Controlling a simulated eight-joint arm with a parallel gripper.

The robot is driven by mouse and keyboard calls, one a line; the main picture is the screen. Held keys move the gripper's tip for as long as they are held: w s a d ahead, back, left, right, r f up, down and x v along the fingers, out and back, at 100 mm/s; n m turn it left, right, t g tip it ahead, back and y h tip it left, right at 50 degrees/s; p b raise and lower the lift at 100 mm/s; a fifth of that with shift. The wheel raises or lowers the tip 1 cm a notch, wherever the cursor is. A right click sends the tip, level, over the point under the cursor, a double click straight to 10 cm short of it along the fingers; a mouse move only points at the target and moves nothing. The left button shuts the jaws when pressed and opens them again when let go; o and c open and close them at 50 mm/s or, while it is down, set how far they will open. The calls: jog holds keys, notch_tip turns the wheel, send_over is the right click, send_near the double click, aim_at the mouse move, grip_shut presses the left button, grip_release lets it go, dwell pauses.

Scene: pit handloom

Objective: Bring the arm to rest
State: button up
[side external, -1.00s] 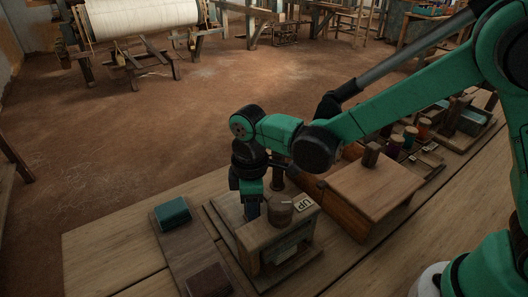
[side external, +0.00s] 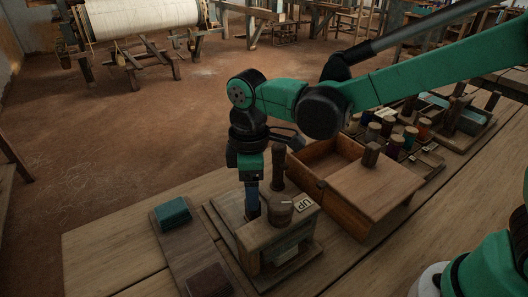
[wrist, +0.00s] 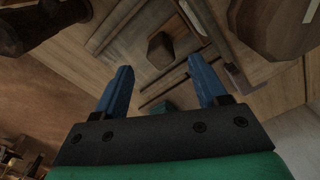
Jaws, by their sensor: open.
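My gripper (side external: 252,210) hangs pointing down at a wooden device marked "UP" (side external: 250,240) on the bench. In the side view its blue fingers are in front of or beside the device's round wooden knob (side external: 280,209); I cannot tell whether they touch anything. In the wrist view my gripper (wrist: 162,72) is open, its two blue fingers wide apart with nothing held between them. A dark wooden peg (wrist: 160,50) shows past the gap. Exact clearance to the device is hidden.
A wooden box (side external: 365,220) with an open compartment and knobbed lid stands to the right. Thread spools (side external: 396,146) lie behind it. A teal block (side external: 173,212) and dark pad (side external: 208,281) sit on a board at left. The bench's left end is bare.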

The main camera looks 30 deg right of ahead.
jog(key=shift+r, duration=0.8)
jog(key=shift+d+r, duration=0.15)
jog(key=shift+d, duration=0.05)
jog(key=s+d+r+m+t, duration=0.1)
jog(key=s+d+m+t, duration=0.1)
jog(key=d+m, duration=0.1)
jog(key=s+d+r+m+t, duration=0.2)
jog(key=d+m, duration=0.2)
jog(key=d, duration=0.1)
jog(key=s+d+r+m+t, duration=0.1)
jog(key=d+m+t, duration=0.1)
jog(key=d+m, duration=0.2)
jog(key=shift+s+d+r, duration=0.15)
jog(key=shift+s+d, duration=0.25)
jog(key=shift+d, duration=0.2)
jog(key=shift+s+d+m+t, duration=0.3)
jog(key=shift+d+m+t, duration=0.2)
jog(key=shift+t, duration=0.1)
